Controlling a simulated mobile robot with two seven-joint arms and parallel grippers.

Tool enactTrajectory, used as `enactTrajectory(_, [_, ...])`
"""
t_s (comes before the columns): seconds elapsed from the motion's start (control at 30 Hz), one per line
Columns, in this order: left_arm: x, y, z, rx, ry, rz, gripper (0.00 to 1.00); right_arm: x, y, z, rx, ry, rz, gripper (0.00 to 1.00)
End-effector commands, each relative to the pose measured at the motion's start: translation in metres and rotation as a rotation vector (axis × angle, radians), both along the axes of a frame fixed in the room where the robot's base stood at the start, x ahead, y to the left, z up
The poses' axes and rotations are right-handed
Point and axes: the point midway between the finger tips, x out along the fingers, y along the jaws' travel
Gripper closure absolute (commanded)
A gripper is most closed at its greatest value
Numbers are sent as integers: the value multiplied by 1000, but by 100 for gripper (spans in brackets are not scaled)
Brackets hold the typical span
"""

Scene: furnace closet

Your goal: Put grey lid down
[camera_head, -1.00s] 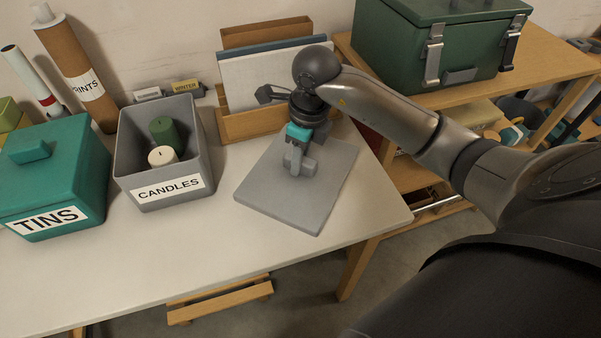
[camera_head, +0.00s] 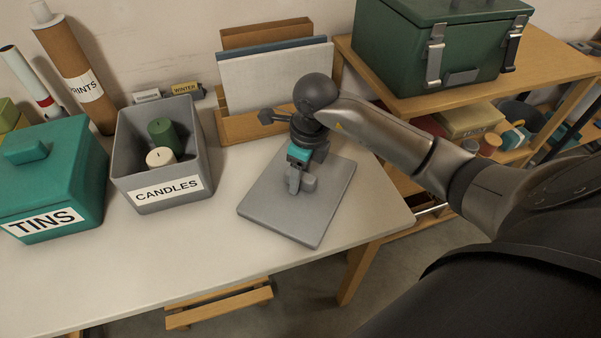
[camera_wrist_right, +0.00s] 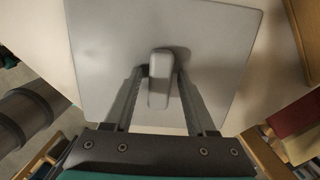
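The grey lid (camera_head: 270,205) is a flat square plate with a small block handle. It lies flat at the right part of the white table, apparently on or very near its surface. My right gripper (camera_head: 299,182) points down over the lid's middle, with its fingers on either side of the handle. In the right wrist view, the fingertips (camera_wrist_right: 161,78) close in on the handle, and the lid (camera_wrist_right: 220,50) fills the area behind them. The lid's underside is hidden. My left gripper is not in view.
The grey candles box (camera_head: 203,150) stands open left of the lid, with a green and a white candle inside. The teal tins box (camera_head: 60,180) is at far left. A wooden file rack (camera_head: 225,128) stands behind the lid. The table's front (camera_head: 170,255) is clear.

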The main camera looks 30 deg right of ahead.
Motion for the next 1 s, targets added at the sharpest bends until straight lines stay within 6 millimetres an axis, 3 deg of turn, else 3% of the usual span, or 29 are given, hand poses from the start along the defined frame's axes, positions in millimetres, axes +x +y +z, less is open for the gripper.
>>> enactTrajectory(0.37, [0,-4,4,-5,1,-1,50,0,1,4,1,0,0,38])
enactTrajectory(0.8, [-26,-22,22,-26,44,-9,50,-8,-6,92,-2,-4,1,38])
enactTrajectory(1.0, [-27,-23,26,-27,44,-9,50,-11,-7,117,0,-1,0,38])
